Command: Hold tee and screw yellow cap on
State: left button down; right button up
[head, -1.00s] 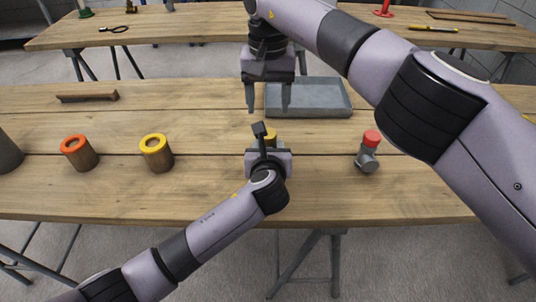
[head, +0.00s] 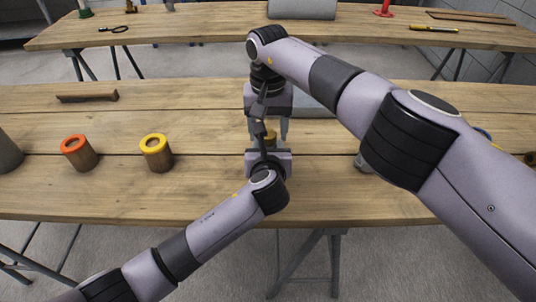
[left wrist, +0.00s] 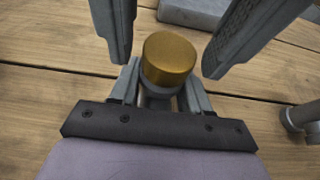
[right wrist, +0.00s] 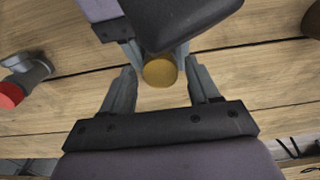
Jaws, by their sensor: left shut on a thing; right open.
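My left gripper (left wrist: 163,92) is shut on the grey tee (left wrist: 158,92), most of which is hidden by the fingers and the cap. The gold-yellow cap (left wrist: 169,58) sits upright on top of the tee. It also shows in the right wrist view (right wrist: 160,70) and as a small patch in the head view (head: 271,136). I cannot tell how tightly it is seated.
Containers with an orange rim (head: 78,153) and a yellow rim (head: 156,152) stand at left. A grey tray (head: 315,106) lies behind. The front left tabletop is clear.

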jog(key=shift+f, duration=0.25)
jog(key=c, duration=1.1)
jog(key=shift+o, duration=0.2)
jog(key=m, duration=1)
jog(key=o, duration=1.2)
jog(key=shift+s, duration=0.1)
jog(key=shift+c, duration=0.2)
